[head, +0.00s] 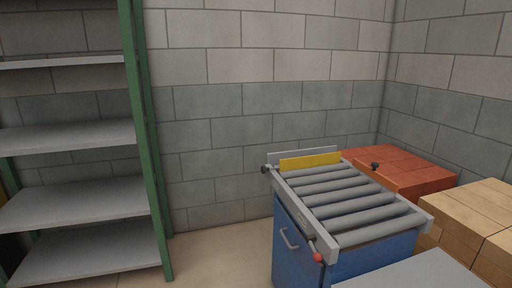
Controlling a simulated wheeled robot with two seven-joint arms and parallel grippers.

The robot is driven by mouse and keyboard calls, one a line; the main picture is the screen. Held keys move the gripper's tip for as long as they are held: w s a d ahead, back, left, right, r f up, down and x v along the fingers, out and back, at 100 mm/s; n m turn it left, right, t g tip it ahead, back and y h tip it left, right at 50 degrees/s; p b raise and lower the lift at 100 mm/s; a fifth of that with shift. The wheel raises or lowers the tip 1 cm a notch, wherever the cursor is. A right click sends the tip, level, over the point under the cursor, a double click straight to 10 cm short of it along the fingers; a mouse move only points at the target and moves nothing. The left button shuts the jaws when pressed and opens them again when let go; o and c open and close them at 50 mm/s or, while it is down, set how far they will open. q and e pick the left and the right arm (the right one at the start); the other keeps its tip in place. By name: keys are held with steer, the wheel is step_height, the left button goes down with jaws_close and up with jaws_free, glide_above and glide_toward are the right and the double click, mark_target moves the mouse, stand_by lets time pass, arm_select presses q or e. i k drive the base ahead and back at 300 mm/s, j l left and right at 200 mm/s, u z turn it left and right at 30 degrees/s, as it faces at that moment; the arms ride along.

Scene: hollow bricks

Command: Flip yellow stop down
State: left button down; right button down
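The yellow stop (311,161) is a flat plate standing upright across the far end of a roller table (345,203). A grey plate (290,154) stands just behind it. A dark knob (265,169) sits at the far left corner of the roller table, and another dark knob (375,166) is on its right side. A lever with a red ball (317,257) is at the near left of the frame. The rollers are bare. Neither of my grippers is in the head view.
The roller table stands on a blue cabinet (289,245) with a handle. Stacks of red bricks (410,167) and tan bricks (480,215) are to its right. A green-posted shelf rack (80,195) with empty grey shelves is at left. A grey surface (415,274) is at bottom right. Floor is clear between rack and cabinet.

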mark_target(309, 161)
steer(key=i+j, duration=0.15)
steer(key=i, duration=0.3)
steer(key=i+j, duration=0.1)
steer(key=i, duration=0.3)
steer(key=i+j, duration=0.15)
steer(key=i, duration=0.3)
steer(key=i+j+z, duration=0.1)
steer(key=i, duration=0.35)
